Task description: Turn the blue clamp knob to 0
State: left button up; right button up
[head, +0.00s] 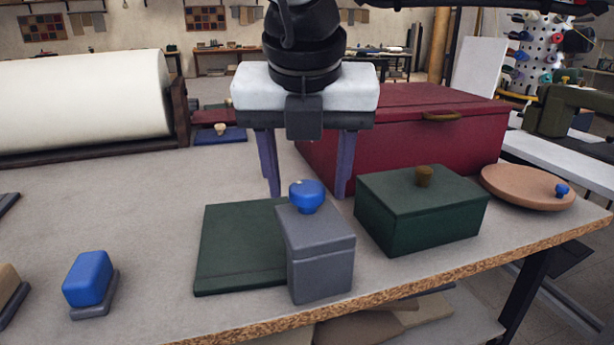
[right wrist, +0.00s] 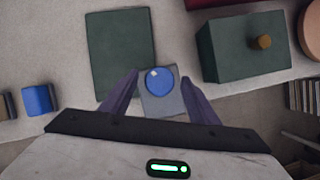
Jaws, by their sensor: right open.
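The blue clamp knob (head: 307,196) sits on top of a grey block-shaped clamp (head: 320,262) near the table's front edge. In the right wrist view the round knob (right wrist: 160,81) shows from above, with a small pale mark near its upper left rim. My right gripper (head: 308,190) hangs over the clamp with its two purple fingers apart. In the right wrist view its fingers (right wrist: 160,88) stand left and right of the knob, with gaps on both sides. No scale or digits are readable. My left gripper is not in view.
A flat dark green panel (head: 238,248) lies left of the clamp, and a green box (head: 421,210) with a brown knob stands right. A large red box (head: 400,130) is behind. A blue block (head: 88,278) is at left. A round tan dish (head: 520,187) is at far right.

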jog(key=c, duration=1)
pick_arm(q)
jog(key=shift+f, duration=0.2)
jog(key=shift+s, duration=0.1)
